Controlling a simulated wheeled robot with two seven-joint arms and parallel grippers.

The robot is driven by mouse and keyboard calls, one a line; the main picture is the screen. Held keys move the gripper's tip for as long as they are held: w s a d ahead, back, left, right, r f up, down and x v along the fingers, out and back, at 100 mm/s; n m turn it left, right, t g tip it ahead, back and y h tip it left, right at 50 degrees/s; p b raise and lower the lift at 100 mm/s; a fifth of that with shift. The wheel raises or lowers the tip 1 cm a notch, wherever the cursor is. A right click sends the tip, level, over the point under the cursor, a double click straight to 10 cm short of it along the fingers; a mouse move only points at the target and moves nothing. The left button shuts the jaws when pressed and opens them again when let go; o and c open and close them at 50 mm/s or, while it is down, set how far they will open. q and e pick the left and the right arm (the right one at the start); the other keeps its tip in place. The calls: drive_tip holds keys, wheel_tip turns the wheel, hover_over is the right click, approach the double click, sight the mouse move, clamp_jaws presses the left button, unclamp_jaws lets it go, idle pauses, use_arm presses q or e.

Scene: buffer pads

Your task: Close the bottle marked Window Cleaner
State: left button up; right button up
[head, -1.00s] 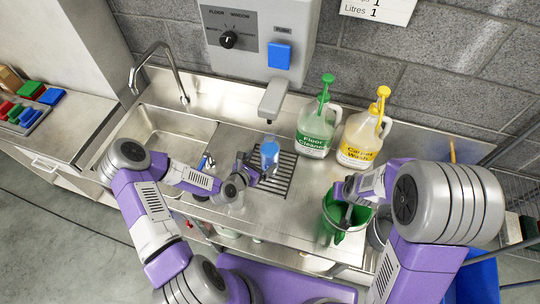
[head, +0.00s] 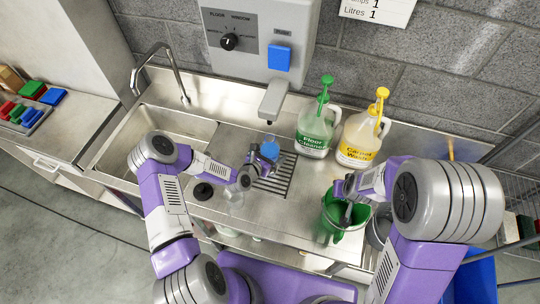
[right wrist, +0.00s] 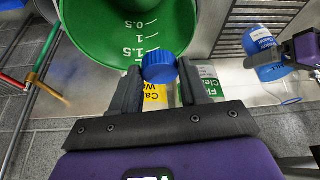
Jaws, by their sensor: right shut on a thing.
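A blue bottle (head: 270,150) stands by the drain grate under the dispenser spout. It also shows in the right wrist view (right wrist: 268,42), with a pale label too small to read. My left gripper (head: 255,161) is at this bottle and partly covers it; whether its fingers are closed on it I cannot tell. My right gripper (right wrist: 161,85) is shut on a round blue ribbed cap (right wrist: 160,68). In the head view the right gripper (head: 346,190) is over the green bucket, and the cap is hard to see there.
The green bucket (head: 334,226) has measuring marks inside. A Floor Cleaner jug (head: 314,133) and a yellow-topped Carpet Wash jug (head: 358,143) stand against the back wall. The sink (head: 180,125) is at left.

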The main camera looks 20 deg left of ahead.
use_arm(q)
drive_tip(key=c, duration=1.3)
drive_tip(key=shift+r, duration=0.1)
drive_tip(key=shift+c, duration=0.7)
drive_tip(key=shift+r, duration=0.15)
use_arm(e)
drive_tip(key=shift+f, duration=0.1)
drive_tip(key=shift+f, duration=0.2)
use_arm(q)
drive_tip(key=shift+s+a+b, duration=0.9)
drive_tip(key=shift+s+a, duration=0.4)
drive_tip(key=shift+s, duration=2.55)
use_arm(e)
drive_tip(key=shift+f, duration=0.6)
use_arm(q)
wheel_tip(320, 180, up, 14)
drive_tip(key=p, duration=0.1)
drive_tip(key=shift+r, duration=0.2)
use_arm(e)
drive_tip(key=shift+r, duration=0.65)
use_arm(q)
drive_tip(key=shift+w+r, duration=0.1)
drive_tip(key=shift+r, duration=0.05)
